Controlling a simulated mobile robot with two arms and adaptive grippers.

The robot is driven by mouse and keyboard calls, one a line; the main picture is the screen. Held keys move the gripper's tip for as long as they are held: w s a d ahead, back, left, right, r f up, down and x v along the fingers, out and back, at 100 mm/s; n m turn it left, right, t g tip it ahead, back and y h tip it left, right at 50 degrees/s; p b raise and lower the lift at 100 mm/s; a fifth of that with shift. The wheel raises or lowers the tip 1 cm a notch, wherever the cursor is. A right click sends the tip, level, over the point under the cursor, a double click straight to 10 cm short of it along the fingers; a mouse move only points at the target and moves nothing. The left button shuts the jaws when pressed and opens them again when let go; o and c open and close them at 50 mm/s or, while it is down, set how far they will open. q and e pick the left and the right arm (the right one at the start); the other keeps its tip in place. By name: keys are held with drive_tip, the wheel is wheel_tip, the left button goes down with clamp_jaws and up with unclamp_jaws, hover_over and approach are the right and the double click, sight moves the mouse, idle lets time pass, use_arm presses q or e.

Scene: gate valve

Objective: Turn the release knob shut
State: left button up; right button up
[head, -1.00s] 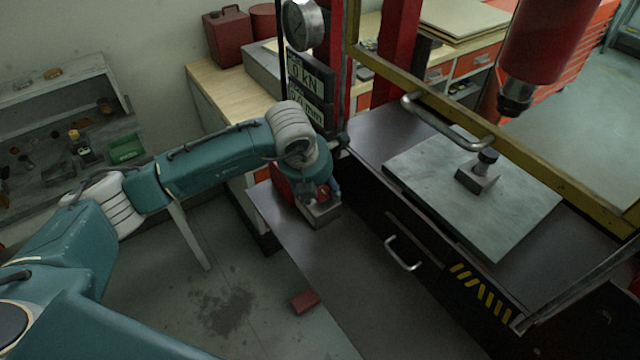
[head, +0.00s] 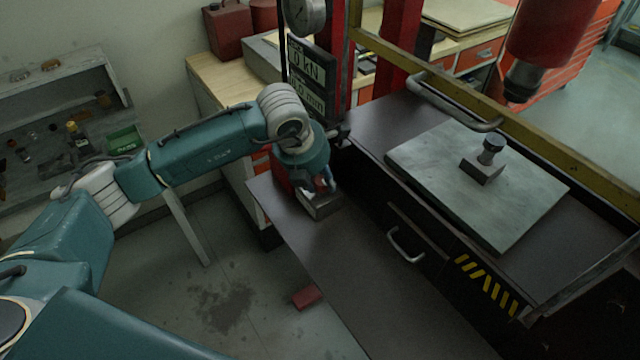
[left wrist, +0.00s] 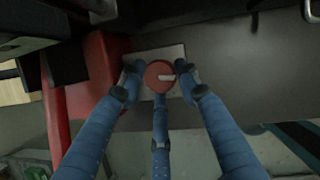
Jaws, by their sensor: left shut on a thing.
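The release knob (left wrist: 158,76) is a round red knob with a pale bar mark, seen from above in the left wrist view. It sits over a grey metal block (left wrist: 178,52), which also shows in the head view (head: 322,205). My left gripper (left wrist: 160,78) has its blue fingers closed around the knob, one on each side and one below. In the head view my left gripper (head: 326,186) reaches down at the block beside the red pump body, and the knob is hidden there. My right gripper is not in view.
A press stands to the right, with a yellow frame bar (head: 460,100), a red ram (head: 545,45) and a grey plate (head: 440,170) bearing a small block. A gauge (head: 304,14) and display (head: 306,72) are behind my left wrist. A drawer handle (head: 405,246) sticks out at the front.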

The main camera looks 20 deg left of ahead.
use_arm(q)
drive_tip(key=m+b, duration=0.2)
drive_tip(key=m+h+b, duration=0.1)
drive_tip(key=m+b, duration=0.1)
drive_tip(key=b, duration=0.1)
drive_tip(key=m+g+h+b, duration=0.1)
drive_tip(key=m+b, duration=0.1)
drive_tip(key=b, duration=0.1)
drive_tip(key=shift+w+a+f, duration=0.1)
drive_tip(key=shift+w+a, duration=0.05)
drive_tip(key=shift+w, duration=0.1)
drive_tip(key=shift+w+m+g+h+b, duration=0.1)
drive_tip(key=shift+m+g+h+b, duration=0.25)
drive_tip(key=shift+m+b, duration=0.55)
drive_tip(key=m, duration=0.2)
drive_tip(key=m+g+b, duration=0.1)
drive_tip(key=shift+w+r+m, duration=0.1)
drive_tip(key=shift+r+m, duration=0.1)
drive_tip(key=shift+m, duration=0.2)
drive_tip(key=shift+m+g+h+b, duration=0.25)
drive_tip(key=shift+m+g+b, duration=0.35)
drive_tip(key=shift+m, duration=0.6)
drive_tip(key=shift+w+r+m+g, duration=0.1)
drive_tip(key=shift+m+g, duration=0.45)
drive_tip(key=shift+m, duration=0.65)
drive_tip(key=o, duration=1)
drive_tip(key=shift+o, duration=0.6)
